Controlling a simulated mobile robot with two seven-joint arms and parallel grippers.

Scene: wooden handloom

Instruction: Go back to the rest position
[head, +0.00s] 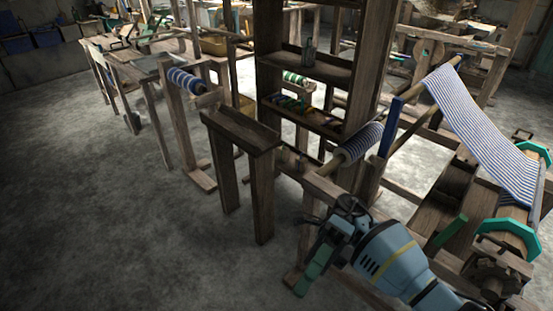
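My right arm comes in from the lower right, over the near end of the wooden handloom (425,213). My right gripper (322,243) is at the arm's left end, in front of the loom's lower left post. It is dark and small here, with a green piece beside it, and I cannot make out whether its fingers are apart or together. I see nothing clearly held in it. My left gripper is not in view. Blue-and-white striped cloth (472,122) slopes over the loom, and a striped roll (362,143) lies on a beam behind my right wrist.
A narrow wooden bench (240,130) stands left of the loom. Behind it is a tall shelf (305,67) with small items. Another frame with a striped roll (187,81) and a long table (125,68) stand farther left. The concrete floor at left and front is clear.

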